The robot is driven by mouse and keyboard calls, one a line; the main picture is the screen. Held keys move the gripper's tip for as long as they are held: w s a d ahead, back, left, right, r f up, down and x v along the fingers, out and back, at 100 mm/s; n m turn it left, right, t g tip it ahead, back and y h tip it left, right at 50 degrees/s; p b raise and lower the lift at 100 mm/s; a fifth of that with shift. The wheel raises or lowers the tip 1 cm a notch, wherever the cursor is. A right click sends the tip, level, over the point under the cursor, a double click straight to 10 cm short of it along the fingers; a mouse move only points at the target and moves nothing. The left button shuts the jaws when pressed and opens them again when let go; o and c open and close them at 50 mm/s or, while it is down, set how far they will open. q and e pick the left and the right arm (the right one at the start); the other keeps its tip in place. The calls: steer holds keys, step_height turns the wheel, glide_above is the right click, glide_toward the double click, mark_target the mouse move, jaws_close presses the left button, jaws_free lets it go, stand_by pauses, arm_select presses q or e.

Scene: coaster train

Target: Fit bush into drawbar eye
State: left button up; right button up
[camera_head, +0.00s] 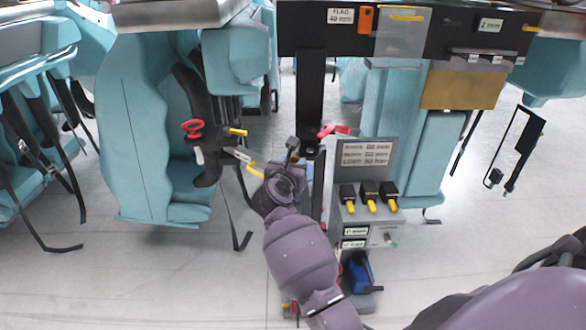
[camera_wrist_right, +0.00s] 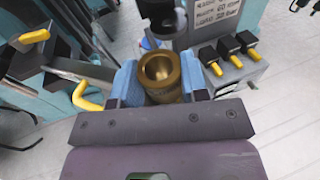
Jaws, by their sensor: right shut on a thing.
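The brass bush (camera_wrist_right: 160,75) is a short hollow cylinder with its open end showing in the right wrist view. My right gripper (camera_wrist_right: 160,84) is shut on it, with a blue pad on each side. In the head view my right gripper (camera_head: 284,183) is near the middle, left of the grey control box, and the bush cannot be made out there. A dark round metal part (camera_wrist_right: 158,10) shows just beyond the bush in the wrist view. I cannot tell whether it is the drawbar eye, or whether the bush touches it. My left gripper is not in view.
The control box (camera_head: 370,215) with black blocks and yellow levers stands close right of the gripper. A red handwheel (camera_head: 193,128) and a yellow handle (camera_head: 250,170) are at left. Teal seats (camera_head: 140,140) flank the work area. Pale floor is clear at lower left.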

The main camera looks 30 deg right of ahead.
steer(key=shift+s+f, duration=0.15)
steer(key=shift+f, duration=0.65)
jaws_close()
steer(key=o, duration=1.2)
jaws_free()
steer(key=shift+f, duration=0.1)
steer(key=shift+a+r, duration=0.1)
steer(key=shift+r, duration=0.1)
